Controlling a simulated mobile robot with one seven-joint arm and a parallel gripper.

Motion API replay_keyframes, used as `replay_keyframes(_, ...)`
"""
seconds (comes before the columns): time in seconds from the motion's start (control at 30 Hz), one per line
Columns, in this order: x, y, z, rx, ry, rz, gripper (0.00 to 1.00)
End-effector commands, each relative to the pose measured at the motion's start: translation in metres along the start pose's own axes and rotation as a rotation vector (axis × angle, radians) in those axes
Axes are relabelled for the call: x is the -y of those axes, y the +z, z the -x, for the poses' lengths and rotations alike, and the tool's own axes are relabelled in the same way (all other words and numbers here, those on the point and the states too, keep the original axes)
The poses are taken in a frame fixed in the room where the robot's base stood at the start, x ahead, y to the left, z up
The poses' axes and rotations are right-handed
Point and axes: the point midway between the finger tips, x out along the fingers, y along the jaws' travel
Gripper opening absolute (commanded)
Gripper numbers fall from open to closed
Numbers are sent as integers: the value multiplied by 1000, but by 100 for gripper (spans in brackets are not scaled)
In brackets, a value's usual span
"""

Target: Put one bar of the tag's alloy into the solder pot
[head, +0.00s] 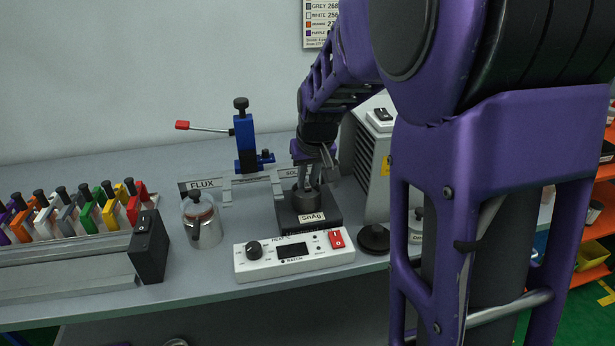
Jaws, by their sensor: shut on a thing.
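The solder pot (305,196) is a dark round cup on a black base, on the bench in the middle of the head view. A pale tag (311,217) on the base's front reads "SnAg" and is upside down. My gripper (316,176) is directly over the pot with its fingers pointing down, near or inside its mouth. It is shut on a thin grey piece that looks like a solder bar (314,181). The bar is mostly hidden by the fingers, and I cannot tell whether its lower end is inside the pot. No alloy mark is readable on it.
A white control box (293,256) with a red switch stands in front of the pot. A metal flux jar (202,221) and a rack (75,262) with several coloured pieces stand left. A blue press (246,145) is behind. A grey cabinet (372,155) is close on the right.

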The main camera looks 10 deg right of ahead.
Motion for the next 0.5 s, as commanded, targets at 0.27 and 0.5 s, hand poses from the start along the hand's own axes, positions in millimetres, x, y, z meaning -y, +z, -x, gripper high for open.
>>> replay_keyframes(0.27, 0, 0, 0, 0, 0, 0, 46)
replay_keyframes(0.5, 0, 0, 0, 0, 0, 0, 54)
